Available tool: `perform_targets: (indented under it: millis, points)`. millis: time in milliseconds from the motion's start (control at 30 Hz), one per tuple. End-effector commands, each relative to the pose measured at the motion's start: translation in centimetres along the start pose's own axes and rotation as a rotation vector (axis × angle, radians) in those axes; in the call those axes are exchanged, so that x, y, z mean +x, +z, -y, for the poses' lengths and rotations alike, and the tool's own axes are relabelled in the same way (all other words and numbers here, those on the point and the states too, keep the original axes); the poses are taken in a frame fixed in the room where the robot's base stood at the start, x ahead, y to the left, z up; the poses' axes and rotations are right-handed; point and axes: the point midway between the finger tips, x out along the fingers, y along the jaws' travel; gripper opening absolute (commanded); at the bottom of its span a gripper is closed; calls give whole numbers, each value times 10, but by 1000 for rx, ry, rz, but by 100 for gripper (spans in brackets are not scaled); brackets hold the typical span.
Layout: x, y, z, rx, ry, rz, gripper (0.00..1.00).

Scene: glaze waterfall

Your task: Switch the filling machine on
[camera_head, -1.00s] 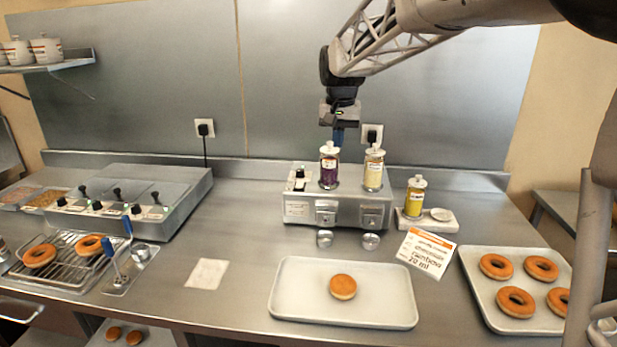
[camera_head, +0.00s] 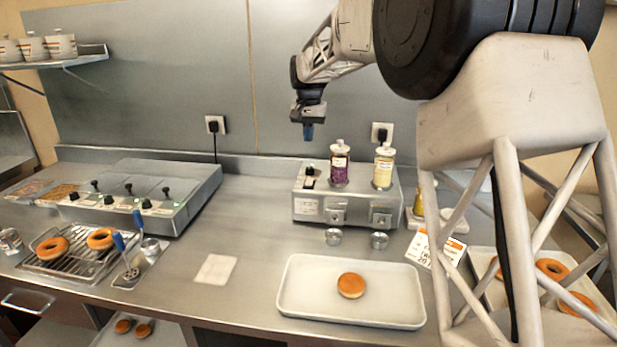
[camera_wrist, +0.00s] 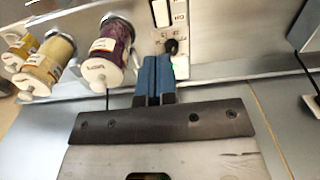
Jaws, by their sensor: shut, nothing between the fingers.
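The filling machine (camera_head: 362,211) is a grey metal box at the back middle of the counter. My gripper (camera_head: 308,135) has blue fingers, shut and empty, pointing down above the switch. In the wrist view the fingers (camera_wrist: 154,65) are together. I cannot tell which way the switch is set.
Two small metal cups (camera_head: 333,237) stand before the machine. A tray (camera_head: 295,295) holds one doughnut in front. My arm covers part of the right side, including the yellow bottle. A fryer-like unit (camera_head: 190,190) with knobs stands left. The counter between them is clear.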

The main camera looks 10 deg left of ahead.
Motion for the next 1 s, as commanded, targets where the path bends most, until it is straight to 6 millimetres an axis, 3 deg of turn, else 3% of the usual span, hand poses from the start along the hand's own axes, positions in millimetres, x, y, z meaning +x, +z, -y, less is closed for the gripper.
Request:
perform_targets:
  millis: [567,767,1000]
  points:
    - [6,-1,1,0,0,1,0]
    - [22,0,0,0,1,2,0]
    - [55,0,0,0,1,4,0]
